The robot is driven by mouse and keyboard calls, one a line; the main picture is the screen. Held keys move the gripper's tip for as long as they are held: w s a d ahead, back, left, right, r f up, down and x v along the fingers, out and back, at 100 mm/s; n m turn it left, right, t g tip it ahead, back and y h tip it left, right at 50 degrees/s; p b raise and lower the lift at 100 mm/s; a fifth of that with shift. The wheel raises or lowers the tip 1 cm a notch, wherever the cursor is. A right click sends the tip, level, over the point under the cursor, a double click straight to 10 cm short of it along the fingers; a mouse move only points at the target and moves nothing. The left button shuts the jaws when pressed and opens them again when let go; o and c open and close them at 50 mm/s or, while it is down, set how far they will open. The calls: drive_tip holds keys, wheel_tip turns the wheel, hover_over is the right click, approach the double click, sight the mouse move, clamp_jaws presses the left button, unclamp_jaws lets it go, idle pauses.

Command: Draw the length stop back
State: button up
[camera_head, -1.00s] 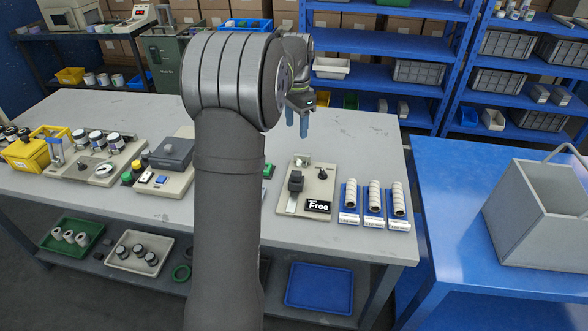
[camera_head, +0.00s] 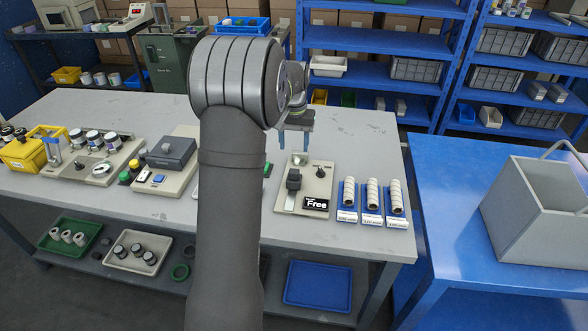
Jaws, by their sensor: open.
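A beige station plate (camera_head: 313,197) lies on the grey bench, right of my arm. A dark block (camera_head: 293,179), which appears to be the length stop, sits on a pale metal strip (camera_head: 289,202) at the plate's left side. A black knob (camera_head: 320,172) is at its right, and a black label reading "Free" (camera_head: 316,204) is at the front right. My gripper (camera_head: 294,146) is open and empty, with its blue fingers pointing down. In the picture it is just above the plate's back edge and the dark block, apart from the block; its exact height is unclear.
A grey control box (camera_head: 171,152) and buttons are left of my arm. My arm hides the bench middle. Clear bench top (camera_head: 360,140) lies behind the rolls.

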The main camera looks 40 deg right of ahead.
sight(294, 171)
wheel_tip(294, 171, down, 11)
drive_tip(key=shift+r, duration=0.2)
